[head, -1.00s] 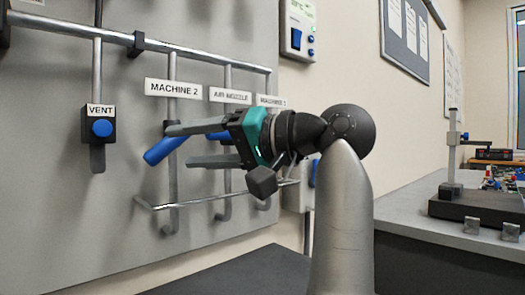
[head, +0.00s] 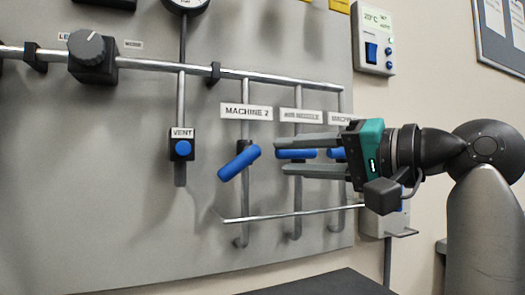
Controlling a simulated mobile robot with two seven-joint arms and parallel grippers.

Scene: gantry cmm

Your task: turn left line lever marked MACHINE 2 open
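The MACHINE 2 lever (head: 239,163) is a blue handle on a vertical pipe, below the MACHINE 2 label (head: 246,111). It slants, its left end low and its right end high, neither along the pipe nor square across it. The fingertips look clear of this lever. The blue AIR NOZZLE lever (head: 296,155), roughly level, shows between the fingers in the picture; I cannot tell whether they touch it.
The VENT valve (head: 182,148), a black knob (head: 88,48) and a gauge (head: 186,4) are to the left. A horizontal rail (head: 290,214) runs below the levers. A dark surface (head: 325,284) lies at the bottom.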

